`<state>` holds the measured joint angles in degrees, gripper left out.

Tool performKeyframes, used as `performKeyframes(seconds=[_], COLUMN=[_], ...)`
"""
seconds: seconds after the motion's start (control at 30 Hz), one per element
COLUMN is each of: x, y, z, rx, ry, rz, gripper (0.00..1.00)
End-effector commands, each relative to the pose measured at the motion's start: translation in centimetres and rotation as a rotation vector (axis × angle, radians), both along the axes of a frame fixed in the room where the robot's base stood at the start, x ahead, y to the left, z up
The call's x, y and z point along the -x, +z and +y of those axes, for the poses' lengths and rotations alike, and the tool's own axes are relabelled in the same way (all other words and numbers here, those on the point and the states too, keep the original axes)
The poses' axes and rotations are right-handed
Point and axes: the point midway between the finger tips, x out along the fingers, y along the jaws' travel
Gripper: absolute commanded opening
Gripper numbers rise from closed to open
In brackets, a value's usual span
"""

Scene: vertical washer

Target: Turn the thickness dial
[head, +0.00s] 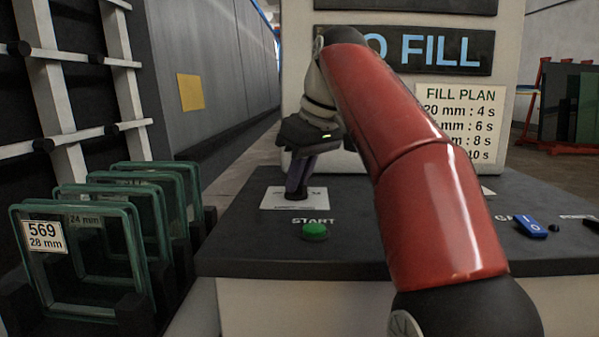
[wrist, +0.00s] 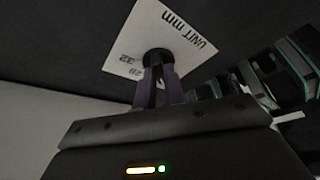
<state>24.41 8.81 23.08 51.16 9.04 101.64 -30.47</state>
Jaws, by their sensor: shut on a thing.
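The thickness dial (wrist: 157,58) is a dark round knob on a white plate (wrist: 183,28) marked "UNIT mm", with "32" and "28" readable along one edge. In the head view the same plate (head: 272,199) lies on the dark console top, left of centre. My gripper (head: 296,192) points down over the plate and is shut on the dial. In the wrist view its purple fingers (wrist: 158,85) stand on either side of the knob. The knob is mostly hidden between the fingers, and I cannot tell which number it points to.
A green START button (head: 314,232) sits in front of the plate. A blue switch (head: 530,226) is at the right of the console (head: 240,248). Framed glass panes (head: 75,265) stand in a rack at the left. A FILL PLAN sign (head: 461,122) is behind my red arm.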

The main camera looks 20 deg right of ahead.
Motion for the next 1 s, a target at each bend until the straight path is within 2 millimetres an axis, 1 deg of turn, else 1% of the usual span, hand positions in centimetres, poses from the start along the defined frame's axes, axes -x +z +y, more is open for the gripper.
performKeyframes(seconds=[0.2,1.0], x=[0.16,-0.03], y=[0.31,0.01], z=[0.23,0.76], rx=[0.002,0.001], ry=[-0.192,-0.933], rz=[0.000,-0.001], gripper=[0.00,0.00])
